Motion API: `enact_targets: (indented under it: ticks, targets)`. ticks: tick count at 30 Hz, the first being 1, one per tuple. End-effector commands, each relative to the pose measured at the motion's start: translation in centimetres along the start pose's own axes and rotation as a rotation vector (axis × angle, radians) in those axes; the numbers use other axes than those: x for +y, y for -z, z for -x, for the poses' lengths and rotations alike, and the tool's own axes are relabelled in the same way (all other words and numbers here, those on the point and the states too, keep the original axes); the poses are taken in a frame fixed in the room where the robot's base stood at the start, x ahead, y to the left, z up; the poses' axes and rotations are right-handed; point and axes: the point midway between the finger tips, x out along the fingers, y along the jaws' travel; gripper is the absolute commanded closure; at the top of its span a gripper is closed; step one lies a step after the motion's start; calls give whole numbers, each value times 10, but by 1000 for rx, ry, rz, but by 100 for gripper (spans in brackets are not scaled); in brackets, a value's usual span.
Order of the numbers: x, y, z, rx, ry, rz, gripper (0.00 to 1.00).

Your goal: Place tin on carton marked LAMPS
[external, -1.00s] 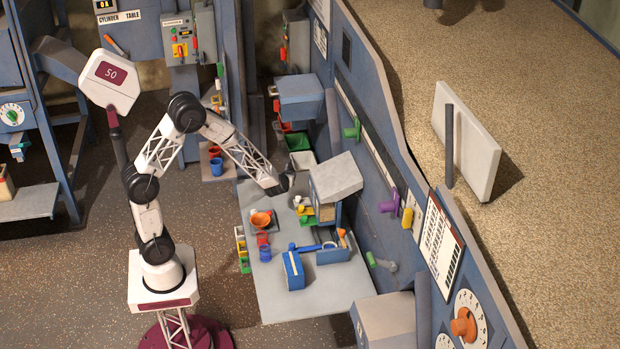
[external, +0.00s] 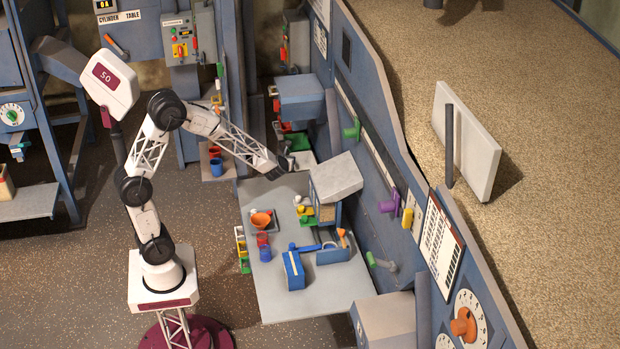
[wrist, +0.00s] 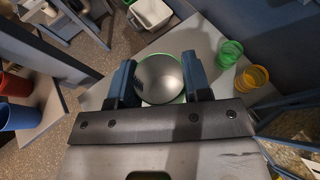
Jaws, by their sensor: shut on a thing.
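My gripper (external: 287,163) is over the far end of the grey bench in the external view. In the wrist view my gripper (wrist: 160,76) is shut on a round, grey metal tin (wrist: 160,74) with a green rim, held between its two blue fingers. The tin cannot be made out in the external view. I cannot read the word LAMPS on anything. A blue box with a white stripe (external: 293,270) stands on the near part of the bench; whether it is the carton, I cannot tell.
A grey hooded housing (external: 336,177) stands close to the right of my gripper.

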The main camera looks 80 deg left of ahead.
Motion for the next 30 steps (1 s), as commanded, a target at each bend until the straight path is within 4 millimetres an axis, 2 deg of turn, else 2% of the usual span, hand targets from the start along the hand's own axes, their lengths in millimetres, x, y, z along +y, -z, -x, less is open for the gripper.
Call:
enact_targets:
  ticks: [1, 11, 21, 30]
  targets:
    - [-2, -5, 6, -1, 4, 0, 78]
    - [-29, 12, 50, -2, 55, -20, 78]
    - [-60, 36, 116, -2, 129, -48, 78]
    - [-78, 58, 175, -2, 193, -74, 78]
